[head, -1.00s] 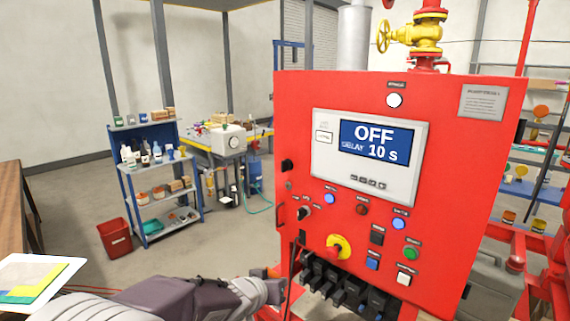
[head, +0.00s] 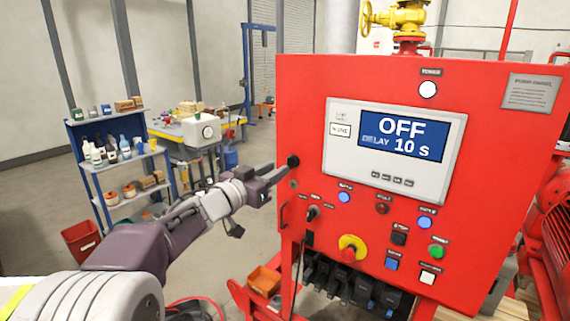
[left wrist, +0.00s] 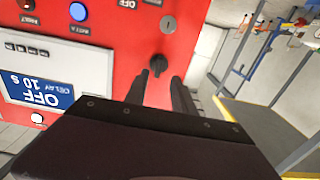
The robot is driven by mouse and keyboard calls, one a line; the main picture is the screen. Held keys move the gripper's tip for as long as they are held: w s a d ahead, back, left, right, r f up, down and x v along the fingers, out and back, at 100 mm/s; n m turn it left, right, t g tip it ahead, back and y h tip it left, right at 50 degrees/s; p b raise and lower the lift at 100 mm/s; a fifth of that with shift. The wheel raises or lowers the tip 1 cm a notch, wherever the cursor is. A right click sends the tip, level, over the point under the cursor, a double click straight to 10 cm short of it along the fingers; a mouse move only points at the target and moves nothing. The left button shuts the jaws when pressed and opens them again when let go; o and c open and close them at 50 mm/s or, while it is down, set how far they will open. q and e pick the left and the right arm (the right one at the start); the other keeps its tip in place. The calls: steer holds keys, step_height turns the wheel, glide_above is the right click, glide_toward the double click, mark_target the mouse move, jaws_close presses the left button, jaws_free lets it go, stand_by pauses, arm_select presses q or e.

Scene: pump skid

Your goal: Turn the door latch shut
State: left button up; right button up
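The door latch (head: 293,161) is a small black knob on the left edge of the red panel door (head: 310,100). In the left wrist view the latch (left wrist: 158,65) is a round black piece with a short grip bar, roughly upright in that picture. My left gripper (head: 281,174) is just left of and below the latch in the head view. In the left wrist view its two fingers (left wrist: 160,88) are apart, with the latch just beyond and between their tips. I see no clear contact. My right gripper is not in view.
A round keyed lock (left wrist: 168,22) sits close to the latch. The door carries a display (head: 394,150) reading OFF, a red-and-yellow emergency stop (head: 350,248) and several buttons. A blue shelf (head: 118,170) and a yellow workbench stand behind. An orange bin (head: 264,281) sits low beside the panel.

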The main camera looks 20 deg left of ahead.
mark_target(288, 163)
arm_select(q)
steer(key=x, duration=0.4)
steer(key=shift+w+d, duration=0.45)
steer(key=shift+w, duration=0.05)
steer(key=shift+a, duration=0.1)
steer(key=shift+a, duration=0.1)
jaws_close()
